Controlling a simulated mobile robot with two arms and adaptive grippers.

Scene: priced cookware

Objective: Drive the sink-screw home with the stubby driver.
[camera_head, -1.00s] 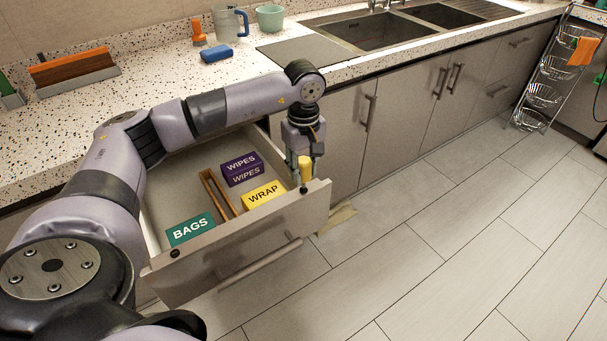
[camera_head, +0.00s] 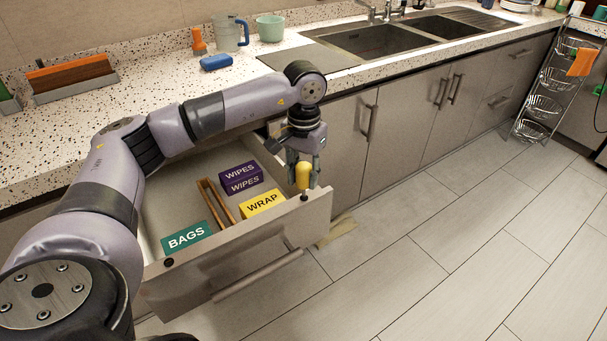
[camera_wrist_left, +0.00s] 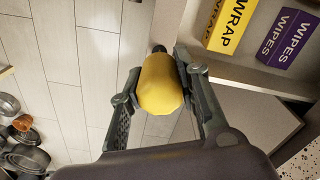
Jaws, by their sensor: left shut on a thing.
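My left gripper (camera_head: 303,176) is shut on the yellow handle of the stubby driver (camera_head: 303,174). The driver is roughly upright above the right end of the open drawer's front panel (camera_head: 240,238). A dark round spot, apparently a screw head (camera_head: 304,197), shows right below the driver; I cannot tell whether the tip is seated in it. A similar dark round head (camera_head: 169,262) is at the panel's left end. In the left wrist view the yellow handle (camera_wrist_left: 160,84) sits between both fingers, with a dark shaft beyond it. My right gripper is not in view.
Counter and sink (camera_head: 375,40) lie behind. A tan piece (camera_head: 337,231) lies on the floor. A wire rack (camera_head: 545,90) stands far right; floor between is clear.

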